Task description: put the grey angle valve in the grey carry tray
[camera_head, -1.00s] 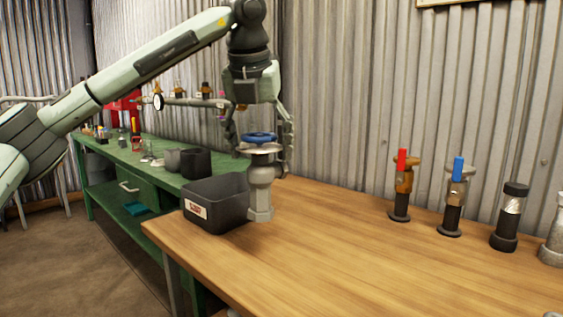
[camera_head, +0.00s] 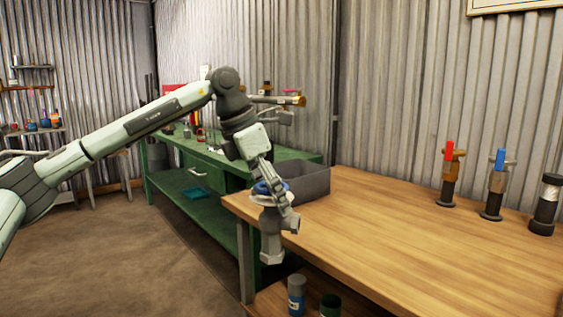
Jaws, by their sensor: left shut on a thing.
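The grey angle valve (camera_head: 271,238) has a blue handwheel on top and a grey body. My left gripper (camera_head: 274,197) is shut on it near the handwheel and holds it in the air, slightly tilted. In the picture the valve hangs over the left front edge of the wooden table. The grey carry tray (camera_head: 313,184) is an open dark grey box on the table's left end, behind and to the right of the valve. The gripper and valve hide part of its left side, and its inside floor is hidden. My right gripper is not in view.
Red-handled (camera_head: 448,178) and blue-handled (camera_head: 495,186) valves and a black pipe piece (camera_head: 545,205) stand at the table's back right. The wooden table (camera_head: 400,230) is clear in the middle. Cans (camera_head: 297,293) sit on a lower shelf. A green bench (camera_head: 215,160) stands behind.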

